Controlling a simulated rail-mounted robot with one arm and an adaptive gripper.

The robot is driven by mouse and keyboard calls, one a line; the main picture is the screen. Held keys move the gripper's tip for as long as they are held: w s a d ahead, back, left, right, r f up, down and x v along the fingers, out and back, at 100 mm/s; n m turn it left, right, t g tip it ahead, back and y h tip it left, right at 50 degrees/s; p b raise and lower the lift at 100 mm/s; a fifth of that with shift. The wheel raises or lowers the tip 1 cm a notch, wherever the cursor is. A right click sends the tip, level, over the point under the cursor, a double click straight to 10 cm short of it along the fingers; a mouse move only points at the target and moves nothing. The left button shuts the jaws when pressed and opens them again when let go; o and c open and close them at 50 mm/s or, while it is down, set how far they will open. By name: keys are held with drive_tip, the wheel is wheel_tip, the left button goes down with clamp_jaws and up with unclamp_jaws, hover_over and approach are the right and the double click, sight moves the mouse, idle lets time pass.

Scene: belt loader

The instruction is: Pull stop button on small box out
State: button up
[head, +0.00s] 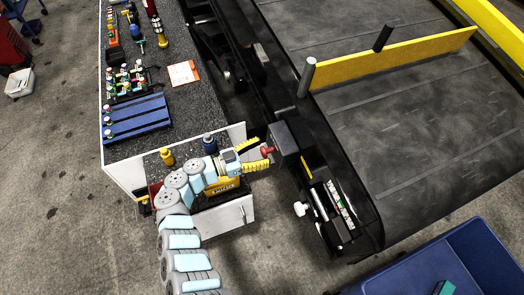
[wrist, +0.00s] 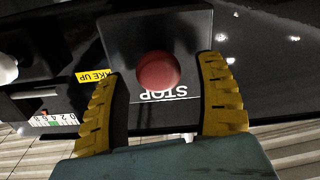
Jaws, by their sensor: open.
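The small box (head: 284,138) is dark grey and fixed at the near left side of the belt loader. Its red stop button (head: 268,151) faces my gripper. In the wrist view the round red button (wrist: 158,71) stands out from the dark box (wrist: 195,25), with the word STOP upside down below it. My gripper (head: 262,153) is open, with yellow fingers. In the wrist view the fingers (wrist: 163,80) lie to the left and right of the button, with a gap on each side. I cannot tell how far the button is pulled out.
A yellow MAKE UP label (wrist: 97,76) and a white knob (head: 300,209) are near the box. A workbench (head: 190,95) with tools and bottles stands left. The belt (head: 390,110) with a yellow rail lies right. A blue bin (head: 470,255) is at the lower right.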

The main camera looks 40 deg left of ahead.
drive_tip(key=v, duration=1.1)
drive_tip(key=shift+s+a, duration=0.15)
drive_tip(key=shift+s, duration=0.1)
